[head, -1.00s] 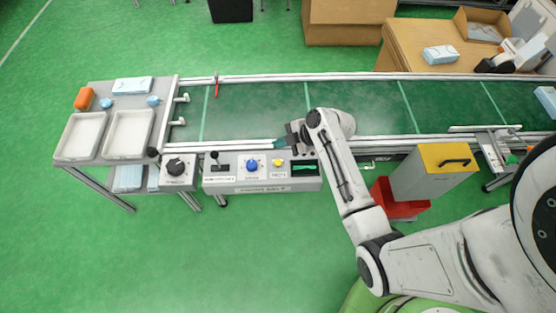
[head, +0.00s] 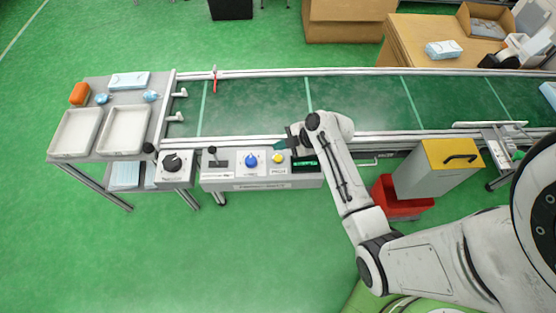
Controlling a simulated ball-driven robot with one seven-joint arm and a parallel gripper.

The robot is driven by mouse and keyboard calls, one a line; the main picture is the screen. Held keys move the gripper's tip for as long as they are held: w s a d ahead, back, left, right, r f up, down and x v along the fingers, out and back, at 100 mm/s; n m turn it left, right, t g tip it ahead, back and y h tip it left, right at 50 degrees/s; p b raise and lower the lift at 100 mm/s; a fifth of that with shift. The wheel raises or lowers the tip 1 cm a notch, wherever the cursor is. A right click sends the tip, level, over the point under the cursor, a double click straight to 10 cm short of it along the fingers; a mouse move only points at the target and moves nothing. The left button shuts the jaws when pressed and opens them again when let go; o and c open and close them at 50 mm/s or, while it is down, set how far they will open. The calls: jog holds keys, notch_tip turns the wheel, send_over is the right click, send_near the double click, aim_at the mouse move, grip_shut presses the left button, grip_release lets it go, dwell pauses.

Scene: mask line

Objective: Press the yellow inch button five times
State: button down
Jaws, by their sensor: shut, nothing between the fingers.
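The yellow inch button (head: 277,158) is on the grey control panel (head: 215,184) at the front edge of the conveyor. It sits right of a blue button (head: 251,160) and left of a small green-lit display (head: 305,163). My gripper (head: 281,144) is shut and empty. Its dark fingertips point left, at the button's upper edge in the picture. The head view does not show whether they touch the button or hover above it.
A lever (head: 213,151) and a black rotary knob (head: 172,162) are farther left on the panels. The conveyor belt (head: 255,109) runs behind. A table with white trays (head: 123,148) stands at left. A grey box with a yellow lid (head: 450,153) and a red bin (head: 405,207) stand at right.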

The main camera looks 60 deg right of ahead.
aim_at(281, 159)
jog(key=shift+f+b, duration=1.55)
jog(key=shift+f, duration=0.6)
jog(key=shift+f+b, duration=0.4)
jog(key=shift+b, duration=0.05)
jog(key=shift+f+b, duration=0.45)
dwell(0.9)
jog(key=shift+r, duration=0.1)
jog(key=shift+r+p, duration=0.6)
jog(key=shift+r, duration=0.2)
jog(key=shift+r+p, duration=1.8)
jog(key=shift+r, duration=0.7)
dwell(0.7)
